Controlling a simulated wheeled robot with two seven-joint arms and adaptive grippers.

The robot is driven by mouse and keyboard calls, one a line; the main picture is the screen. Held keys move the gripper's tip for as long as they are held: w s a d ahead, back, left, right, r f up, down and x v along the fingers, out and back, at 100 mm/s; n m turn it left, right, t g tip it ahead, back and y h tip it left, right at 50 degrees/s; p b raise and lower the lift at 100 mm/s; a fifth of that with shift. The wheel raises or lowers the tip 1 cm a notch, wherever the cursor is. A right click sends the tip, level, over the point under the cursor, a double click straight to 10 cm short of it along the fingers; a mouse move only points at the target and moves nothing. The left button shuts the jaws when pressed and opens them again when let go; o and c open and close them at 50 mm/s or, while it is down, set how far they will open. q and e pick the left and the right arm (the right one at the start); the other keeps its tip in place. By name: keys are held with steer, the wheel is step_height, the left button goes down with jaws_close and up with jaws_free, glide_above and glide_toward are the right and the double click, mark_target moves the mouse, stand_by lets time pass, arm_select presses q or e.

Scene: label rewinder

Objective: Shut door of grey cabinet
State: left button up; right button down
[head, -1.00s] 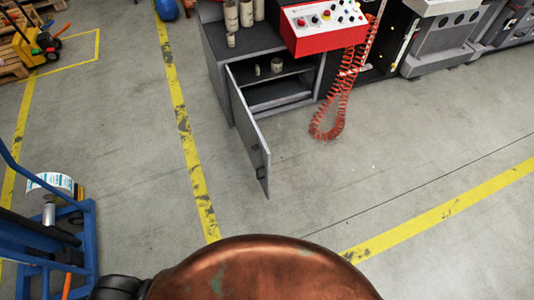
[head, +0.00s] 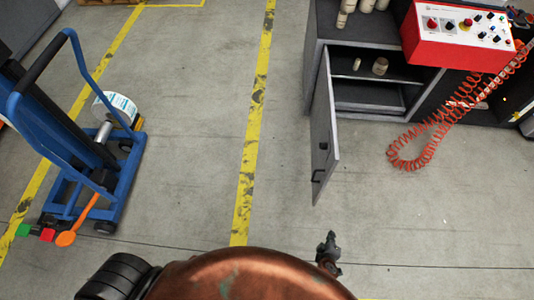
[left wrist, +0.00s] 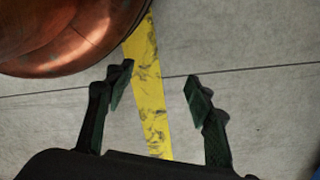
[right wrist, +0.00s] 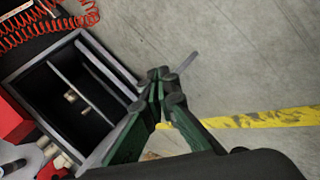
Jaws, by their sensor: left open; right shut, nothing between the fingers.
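The grey cabinet (head: 318,22) stands at the upper right of the head view with its front open. My left gripper (left wrist: 160,75) is open and empty above the floor.
A red control box (head: 455,45) with a coiled red cable (head: 405,150) is right of the cabinet opening. A blue cart (head: 75,205) stands at the left. The floor between cart and door is clear, crossed by a yellow line (head: 250,140).

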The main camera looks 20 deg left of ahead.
steer(key=w+a+r+n+t+y+b, duration=0.1)
steer(key=w+a+r+n+t+b, duration=0.3)
steer(key=a+r, duration=0.6)
steer(key=w+a+r+n+t+y+b, duration=0.1)
steer(key=w+a+r+t+b, duration=0.4)
steer(key=r, duration=0.9)
arm_select(q)
steer(key=w+d+r+b, duration=0.1)
steer(key=w+r, duration=0.1)
steer(key=r, duration=0.3)
steer(key=w+d+r+h, duration=0.1)
steer(key=w+r, duration=0.1)
steer(key=r, duration=0.3)
steer(key=shift+w+d+b, duration=0.35)
steer(key=shift+b, duration=0.05)
arm_select(e)
steer(key=w+d, duration=0.2)
steer(key=w, duration=0.9)
steer(key=shift+w+f, duration=0.2)
steer(key=shift+w, duration=0.05)
